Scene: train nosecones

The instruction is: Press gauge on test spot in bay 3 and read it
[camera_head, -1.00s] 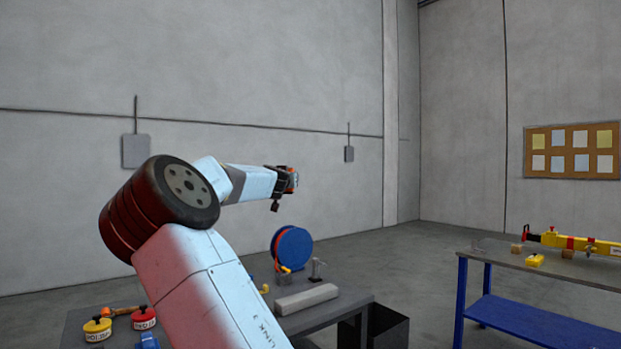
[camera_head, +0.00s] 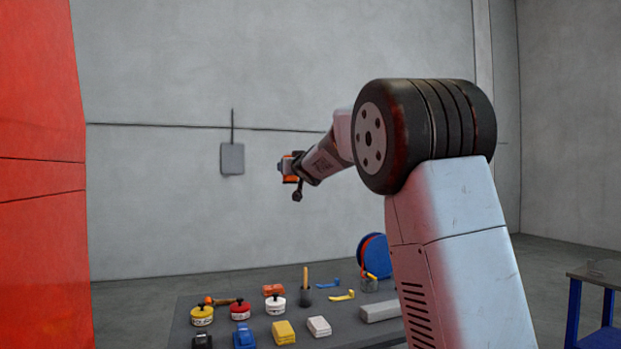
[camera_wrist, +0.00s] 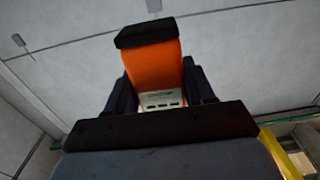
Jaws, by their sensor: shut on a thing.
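My gripper (camera_head: 292,169) is raised above the table, toward the back wall. It is shut on an orange gauge with a black end. The gauge (camera_wrist: 157,68) fills the middle of the wrist view, between the two dark fingers (camera_wrist: 163,90). A pale panel with small dark marks, too small to read, shows on its lower part. The gauge touches nothing but my gripper. I see no marked bay 3 or test spot in either view.
A large red panel (camera_head: 40,180) stands at the far left. Below is a grey table (camera_head: 250,285) with yellow, red and white round pots, several coloured blocks, a tool in a cup and a blue reel (camera_head: 375,255). A blue-legged bench (camera_head: 574,315) stands right. Air around my gripper looks clear.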

